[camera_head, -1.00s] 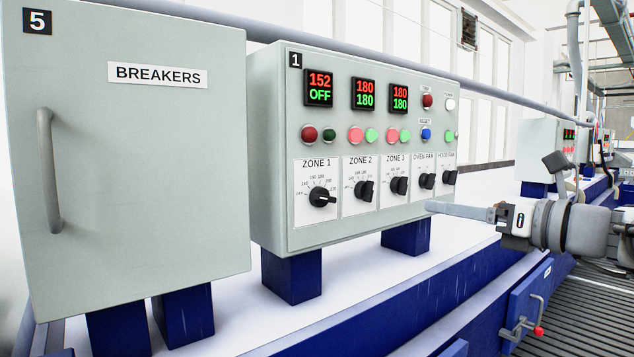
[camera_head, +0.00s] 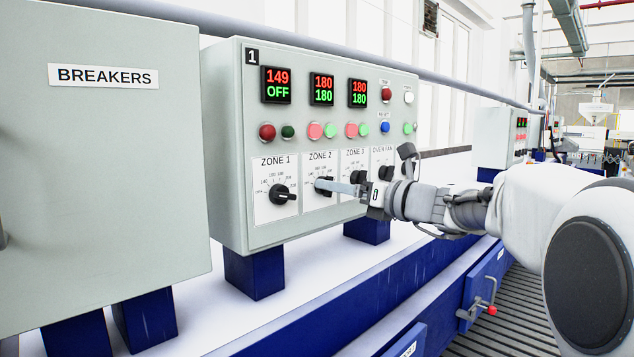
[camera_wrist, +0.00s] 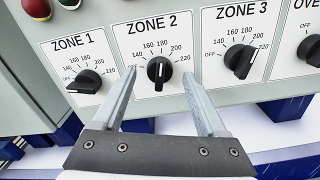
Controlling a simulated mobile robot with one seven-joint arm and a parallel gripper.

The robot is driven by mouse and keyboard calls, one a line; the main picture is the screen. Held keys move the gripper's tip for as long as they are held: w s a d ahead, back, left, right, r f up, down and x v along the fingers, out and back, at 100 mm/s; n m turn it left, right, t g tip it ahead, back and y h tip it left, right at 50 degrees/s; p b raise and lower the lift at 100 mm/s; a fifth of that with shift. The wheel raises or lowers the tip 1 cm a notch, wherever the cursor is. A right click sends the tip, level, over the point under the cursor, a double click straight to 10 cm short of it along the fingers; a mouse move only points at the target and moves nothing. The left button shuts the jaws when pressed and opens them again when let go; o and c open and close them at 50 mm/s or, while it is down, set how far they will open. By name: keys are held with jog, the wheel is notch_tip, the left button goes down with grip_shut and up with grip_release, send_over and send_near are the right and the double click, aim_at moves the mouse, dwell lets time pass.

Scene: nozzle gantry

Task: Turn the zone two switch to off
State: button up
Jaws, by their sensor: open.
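The zone two switch is a black rotary knob (camera_wrist: 159,69) below the ZONE 2 label in the wrist view. Its grip stands roughly upright, at the 160 to 180 part of its scale; OFF is at the left. My gripper (camera_wrist: 159,76) is open, with one finger on each side of the knob in that view. I cannot tell whether the fingertips reach past its face or touch it. In the head view my gripper (camera_head: 320,186) lies in front of the zone two dial and partly hides the knob. The zone two display (camera_head: 322,89) reads 180 over 180.
The zone one knob (camera_wrist: 84,82) is left of my fingers and the zone three knob (camera_wrist: 240,60) is right. The zone one display (camera_head: 276,85) reads 149 over OFF. A breakers cabinet (camera_head: 100,180) stands left of the control box (camera_head: 228,130).

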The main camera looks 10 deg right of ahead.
jog(key=shift+x, duration=0.85)
jog(key=shift+c, duration=0.3)
grip_shut()
